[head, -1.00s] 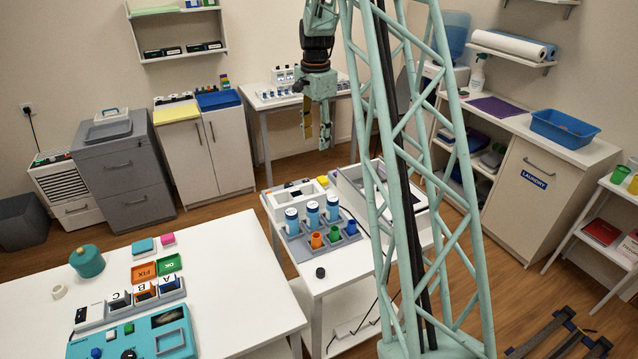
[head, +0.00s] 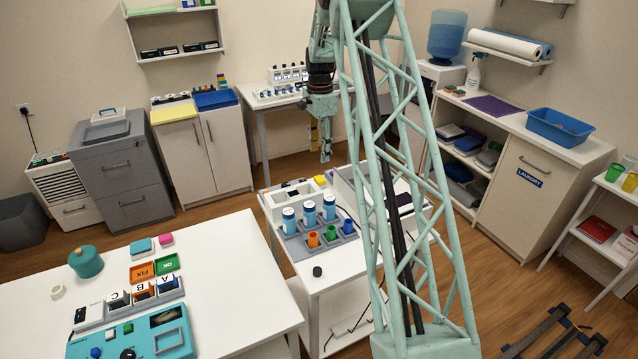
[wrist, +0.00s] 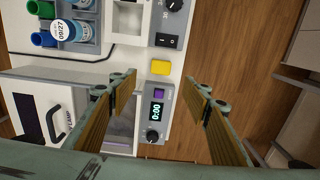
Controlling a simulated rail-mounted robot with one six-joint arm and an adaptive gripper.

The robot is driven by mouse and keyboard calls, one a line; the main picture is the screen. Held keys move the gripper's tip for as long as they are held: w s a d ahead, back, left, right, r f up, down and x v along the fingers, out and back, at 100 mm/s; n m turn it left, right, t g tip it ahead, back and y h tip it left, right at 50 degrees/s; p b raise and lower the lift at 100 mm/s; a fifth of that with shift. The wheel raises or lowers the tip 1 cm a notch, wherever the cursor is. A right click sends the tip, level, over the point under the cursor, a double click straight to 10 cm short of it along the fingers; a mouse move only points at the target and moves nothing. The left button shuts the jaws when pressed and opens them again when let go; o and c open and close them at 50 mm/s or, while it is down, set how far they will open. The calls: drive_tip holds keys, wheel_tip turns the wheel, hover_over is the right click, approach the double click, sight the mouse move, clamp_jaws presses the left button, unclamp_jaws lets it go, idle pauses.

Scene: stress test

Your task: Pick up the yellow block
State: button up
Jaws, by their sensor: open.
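The yellow block (head: 320,181) lies on the small white table, at the back edge beside the white device. In the wrist view the yellow block (wrist: 161,67) sits just beyond the gap between my fingertips, at the end of a grey panel with a display. My gripper (head: 320,152) is open, points down and hangs above the block in the head view. In the wrist view my gripper (wrist: 161,84) has its two ribbed fingers spread wide with nothing between them. The height left between fingertips and block is hard to judge.
A rack (head: 322,243) with blue-white bottles and coloured cups stands in front of the block. White devices flank the block; a grey panel with a display (wrist: 155,117) and a knob lies close to it. A black switch (wrist: 167,41) is on the other side.

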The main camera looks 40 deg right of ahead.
sight(319, 178)
drive_tip(key=shift+f, duration=0.1)
drive_tip(key=shift+f, duration=4.25)
drive_tip(key=shift+f, duration=0.1)
drive_tip(key=shift+w+f, duration=0.1)
drive_tip(key=shift+f, duration=2.4)
drive_tip(key=shift+c, duration=0.5)
drive_tip(key=c, duration=0.8)
